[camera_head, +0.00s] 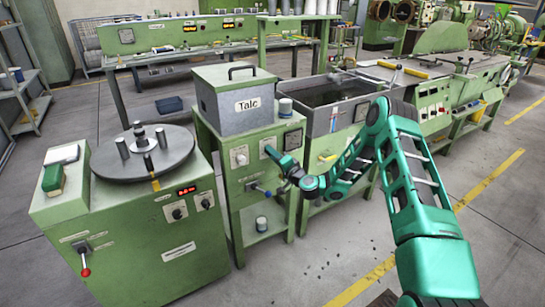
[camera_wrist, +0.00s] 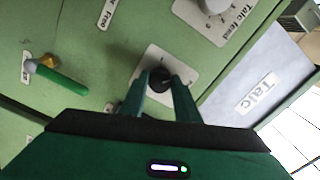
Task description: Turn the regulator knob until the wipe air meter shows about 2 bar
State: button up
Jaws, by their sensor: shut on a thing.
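In the wrist view, my gripper (camera_wrist: 161,83) is shut on a small black knob (camera_wrist: 159,76). The knob sits on a white scale plate (camera_wrist: 155,64) on the green panel of the talc cabinet. My fingers stand on either side of the knob, and its pointer setting cannot be read. In the head view, my gripper (camera_head: 269,151) reaches the upper front of the talc cabinet (camera_head: 226,137) and hides the knob.
A grey talc dial (camera_wrist: 214,5) is near the knob in the wrist view. The grey talc box (camera_head: 233,101) tops the cabinet. A turntable machine (camera_head: 142,155) stands left; the floor in front is open.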

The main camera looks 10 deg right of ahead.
jog(key=m, duration=1)
jog(key=shift+d+f, duration=0.15)
jog(key=shift+d, duration=0.15)
jog(key=shift+m, duration=0.4)
jog(key=o, duration=1)
jog(key=shift+o, duration=0.2)
jog(key=shift+a, duration=0.1)
jog(key=shift+s, duration=0.1)
jog(key=v, duration=1)
jog(key=shift+s, duration=0.25)
